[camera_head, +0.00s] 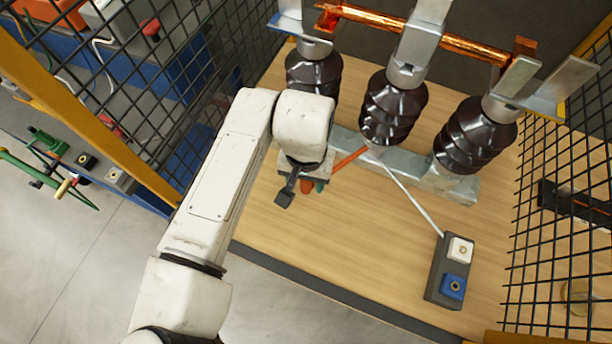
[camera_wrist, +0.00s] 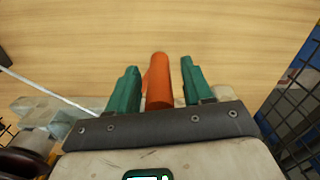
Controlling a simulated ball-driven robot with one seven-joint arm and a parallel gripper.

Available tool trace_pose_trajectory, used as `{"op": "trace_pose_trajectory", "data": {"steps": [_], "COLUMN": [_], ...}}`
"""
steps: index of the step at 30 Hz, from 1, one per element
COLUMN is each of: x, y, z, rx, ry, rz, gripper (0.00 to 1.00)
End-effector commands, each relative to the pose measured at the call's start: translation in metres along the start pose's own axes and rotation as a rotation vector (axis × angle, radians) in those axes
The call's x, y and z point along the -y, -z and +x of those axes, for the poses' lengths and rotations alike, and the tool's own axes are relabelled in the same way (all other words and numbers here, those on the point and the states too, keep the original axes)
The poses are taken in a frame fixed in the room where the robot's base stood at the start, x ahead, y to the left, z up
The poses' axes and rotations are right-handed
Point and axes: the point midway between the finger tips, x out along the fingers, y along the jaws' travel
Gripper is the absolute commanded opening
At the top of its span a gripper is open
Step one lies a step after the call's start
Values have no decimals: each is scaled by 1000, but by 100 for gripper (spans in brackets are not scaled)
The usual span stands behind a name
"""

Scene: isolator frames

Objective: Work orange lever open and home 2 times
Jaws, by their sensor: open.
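The orange lever (camera_head: 347,161) shows in the head view as a thin orange bar slanting down-left from the grey base rail to my gripper (camera_head: 305,186). My white arm and wrist hide part of it. In the wrist view the orange lever's end (camera_wrist: 159,82) stands between the two green fingers of my gripper (camera_wrist: 157,88). A gap shows on the right side of the lever, and the left finger is close to it. The fingers are open around the lever; I cannot tell whether the left one touches it.
Several dark ribbed insulators (camera_head: 394,108) stand on the rail (camera_head: 440,178), with a copper bar (camera_head: 430,38) above. A grey box with white and blue buttons (camera_head: 449,270) sits at the right. Black mesh fences (camera_head: 570,220) flank the wooden table (camera_head: 340,240), which is bare in front.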

Motion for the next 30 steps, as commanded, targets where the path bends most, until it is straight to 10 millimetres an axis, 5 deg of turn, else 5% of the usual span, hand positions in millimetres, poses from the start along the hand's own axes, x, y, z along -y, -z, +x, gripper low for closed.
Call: {"op": "trace_pose_trajectory", "data": {"steps": [6,22,30], "x": [0,0,0], "y": [0,0,0], "z": [0,0,0], "rx": [0,0,0], "ry": [0,0,0], "rz": [0,0,0], "gripper": [50,0,0]}}
